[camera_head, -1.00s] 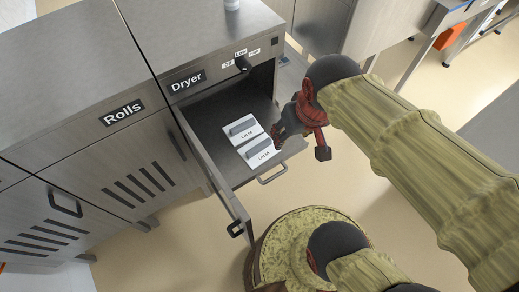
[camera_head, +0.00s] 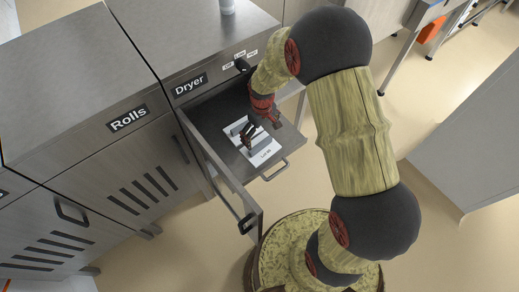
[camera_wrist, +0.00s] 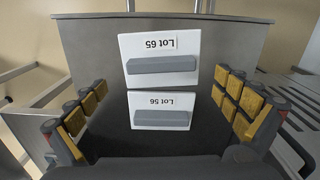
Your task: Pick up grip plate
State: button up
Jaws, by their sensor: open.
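Two white plates with raised grey bar grips lie side by side in the open dryer drawer. The nearer plate (camera_head: 264,152) shows in the head view and as the upper plate in the wrist view (camera_wrist: 160,47). The farther plate (camera_head: 236,129) is partly hidden by my gripper and is the lower one in the wrist view (camera_wrist: 160,102). Both carry "Lot" labels, upside down in the wrist view. My gripper (camera_head: 261,128) is open and empty above the plates. In the wrist view its fingers stand wide on either side of them.
The dryer drawer (camera_head: 212,111) is pulled out below a front panel with a knob. An open door (camera_head: 222,178) stands to its left. The Rolls cabinet (camera_head: 125,165) is further left. A white cylinder (camera_head: 227,6) stands on the counter.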

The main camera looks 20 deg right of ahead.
aim_at(260, 144)
jog(key=f+b, duration=0.1)
jog(key=f, duration=0.3)
jog(key=f+b, duration=0.1)
jog(key=f, duration=0.3)
jog(key=shift+w+a, duration=0.15)
jog(key=shift+w, duration=0.05)
jog(key=c, duration=0.3)
jog(key=c, duration=0.7)
jog(key=shift+r, duration=0.1)
jog(key=shift+c, duration=0.7)
